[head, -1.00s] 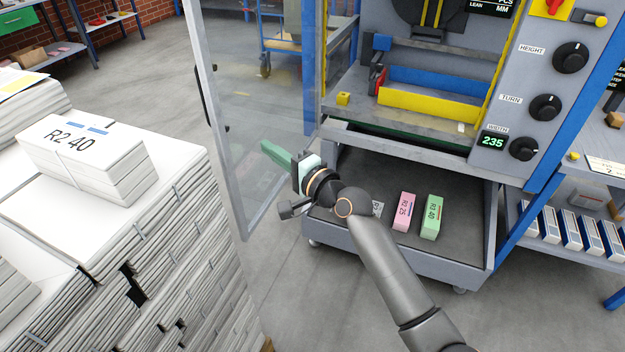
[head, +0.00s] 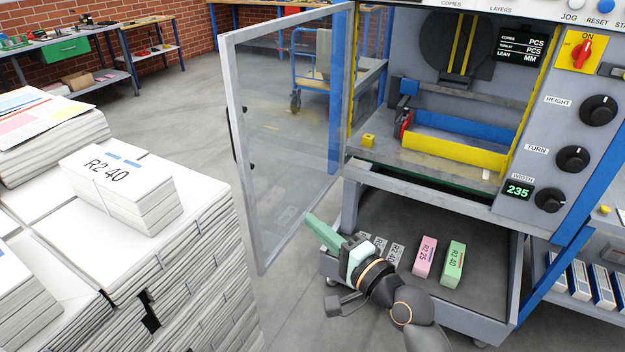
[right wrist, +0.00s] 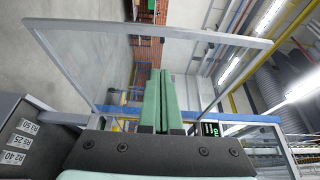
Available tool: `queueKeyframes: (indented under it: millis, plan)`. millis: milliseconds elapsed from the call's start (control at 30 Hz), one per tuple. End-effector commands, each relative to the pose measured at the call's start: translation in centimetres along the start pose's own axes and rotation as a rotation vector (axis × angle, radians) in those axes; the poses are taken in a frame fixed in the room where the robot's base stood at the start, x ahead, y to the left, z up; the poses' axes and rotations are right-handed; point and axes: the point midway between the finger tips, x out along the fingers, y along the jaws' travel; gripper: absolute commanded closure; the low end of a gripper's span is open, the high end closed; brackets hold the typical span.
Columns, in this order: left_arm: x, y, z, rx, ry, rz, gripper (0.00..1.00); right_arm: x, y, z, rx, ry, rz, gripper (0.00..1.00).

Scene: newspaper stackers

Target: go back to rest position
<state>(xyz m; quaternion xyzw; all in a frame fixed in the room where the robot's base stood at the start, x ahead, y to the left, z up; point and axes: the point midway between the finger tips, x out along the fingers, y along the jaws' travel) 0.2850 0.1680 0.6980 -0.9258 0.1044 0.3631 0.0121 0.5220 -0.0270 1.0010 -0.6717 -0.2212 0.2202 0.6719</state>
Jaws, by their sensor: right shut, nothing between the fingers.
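My right gripper (head: 322,232) is in the lower middle of the head view, in front of the lower corner of the open glass door (head: 285,140). Its green fingers are together with nothing between them. In the right wrist view the fingers (right wrist: 160,100) lie side by side, with the door frame (right wrist: 150,30) behind them. I cannot tell whether the gripper touches the door. My left gripper is not in view.
The stacker machine (head: 440,175) stands at the right, its width display reading 235. Newspaper stacks (head: 190,270) with an R2 40 bundle (head: 120,185) fill the left. Floor between is clear.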

Motion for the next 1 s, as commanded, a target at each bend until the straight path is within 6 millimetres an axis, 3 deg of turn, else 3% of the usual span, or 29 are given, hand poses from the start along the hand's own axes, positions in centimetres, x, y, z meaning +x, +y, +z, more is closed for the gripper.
queueKeyframes:
  millis: [67, 167, 267, 400, 500, 600, 700, 800, 1000]
  plan:
    - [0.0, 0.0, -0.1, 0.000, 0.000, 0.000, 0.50, -0.2, 0.3, 0.0, -0.007, 0.003, 0.006, 1.00]
    - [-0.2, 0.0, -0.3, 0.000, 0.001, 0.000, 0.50, -1.0, 2.2, -0.3, -0.062, 0.025, 0.049, 1.00]
    - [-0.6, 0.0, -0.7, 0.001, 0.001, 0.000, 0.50, -3.4, 6.5, -0.7, -0.202, 0.064, 0.153, 1.00]
    - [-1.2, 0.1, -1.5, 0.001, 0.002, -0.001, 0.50, -9.5, 14.5, -0.7, -0.514, 0.076, 0.380, 1.00]
    - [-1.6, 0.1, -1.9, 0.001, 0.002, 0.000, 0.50, -14.8, 19.4, 0.0, -0.752, 0.025, 0.544, 1.00]
    - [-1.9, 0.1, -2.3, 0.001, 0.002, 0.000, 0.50, -19.8, 22.9, 0.9, -0.960, -0.059, 0.678, 1.00]
    - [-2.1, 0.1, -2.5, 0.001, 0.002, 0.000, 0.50, -23.8, 25.1, 1.8, -1.119, -0.148, 0.771, 1.00]
    - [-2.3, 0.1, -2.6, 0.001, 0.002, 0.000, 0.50, -26.3, 26.3, 2.3, -1.219, -0.214, 0.822, 1.00]
    - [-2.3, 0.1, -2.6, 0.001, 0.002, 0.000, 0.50, -27.5, 26.9, 2.6, -1.275, -0.252, 0.845, 1.00]
